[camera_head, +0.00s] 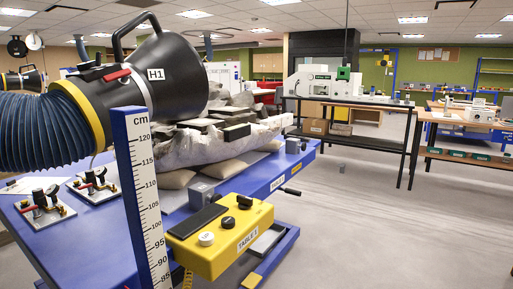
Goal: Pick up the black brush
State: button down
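I cannot make out a black brush for certain in this view. A flat black oblong (197,221) lies on top of the yellow control box marked TABLE 1 (222,250), and I cannot tell what it is. A dark block (237,132) rests on the pale fossil jacket (205,147) on the blue table (112,236). Small items on the far benches are too small to identify. My gripper is not in view.
A black extraction hood marked H1 (160,75) on a blue hose (42,132) hangs over the table's left. A white cm scale (148,200) stands in front. Sandbags (205,185) support the jacket. A black-framed bench (365,130) stands behind; open grey floor (390,230) lies right.

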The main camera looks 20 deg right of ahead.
aim_at(302, 139)
jog(key=z, duration=1.05)
jog(key=i+l+z, duration=0.2)
jog(key=i+z, duration=0.5)
jog(key=i, duration=1.7)
jog(key=i+l+u, duration=0.1)
jog(key=i+u, duration=0.15)
jog(key=i, duration=0.3)
jog(key=i+l+u, duration=0.3)
jog(key=i, duration=0.25)
jog(key=u, duration=2.05)
